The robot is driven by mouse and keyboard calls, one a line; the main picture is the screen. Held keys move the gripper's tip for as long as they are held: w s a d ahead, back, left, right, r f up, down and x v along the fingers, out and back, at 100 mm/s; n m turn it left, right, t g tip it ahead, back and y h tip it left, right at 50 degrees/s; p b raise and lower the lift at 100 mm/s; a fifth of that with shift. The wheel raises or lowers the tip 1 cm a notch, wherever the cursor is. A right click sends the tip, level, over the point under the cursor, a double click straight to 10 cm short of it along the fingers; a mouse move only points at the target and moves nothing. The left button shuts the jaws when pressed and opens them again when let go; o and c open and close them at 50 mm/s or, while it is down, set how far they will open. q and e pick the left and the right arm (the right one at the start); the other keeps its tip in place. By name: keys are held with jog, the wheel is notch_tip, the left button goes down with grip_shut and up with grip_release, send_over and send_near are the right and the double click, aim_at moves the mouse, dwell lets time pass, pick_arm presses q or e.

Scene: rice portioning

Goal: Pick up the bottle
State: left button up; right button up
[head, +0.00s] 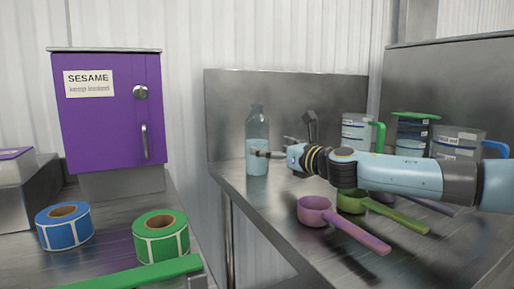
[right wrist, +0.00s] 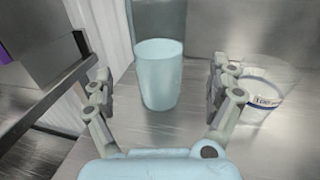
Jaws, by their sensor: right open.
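Contact cannot be told. My left gripper is not in view.
Measuring cups (head: 355,133) with coloured handles stand behind my right arm. A pink scoop (head: 314,207) and a green scoop (head: 352,202) lie in front.

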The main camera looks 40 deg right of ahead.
aim_at(265, 143)
jog(key=shift+w+a+r, duration=0.15)
jog(key=shift+w, duration=0.3)
jog(key=w+p, duration=0.2)
jog(key=p, duration=0.1)
jog(key=w+p, duration=0.2)
jog(key=shift+d+r, duration=0.3)
jog(key=shift+w+f+p, duration=0.3)
jog(key=shift+w+f, duration=0.1)
jog(key=shift+w, duration=0.3)
jog(key=c, duration=1.6)
